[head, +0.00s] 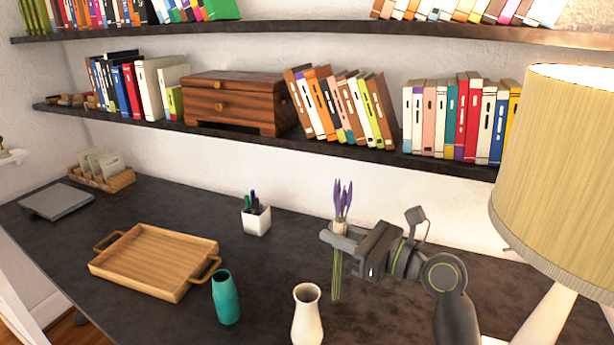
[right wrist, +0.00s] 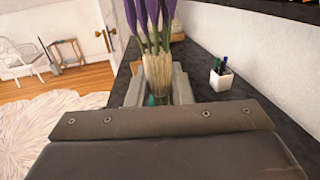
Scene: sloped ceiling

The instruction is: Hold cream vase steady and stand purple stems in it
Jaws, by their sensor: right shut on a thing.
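The cream vase (head: 307,316) stands upright on the dark desk at the bottom middle of the head view, its mouth open and empty. My right gripper (head: 339,238) is shut on the purple stems (head: 343,198), a bunch with purple tops and green stalks hanging below the jaws. The bunch is upright, behind and slightly right of the vase, apart from it. In the right wrist view the purple stems (right wrist: 158,72) rise from between the fingers (right wrist: 160,90), with a pale wrap around them. My left gripper is not in view.
A teal vase (head: 226,297) stands left of the cream vase. A wooden tray (head: 150,262) lies farther left. A white pen cup (head: 256,220) stands behind. A lamp (head: 548,165) is at the right; a book shelf (head: 240,134) runs above the desk.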

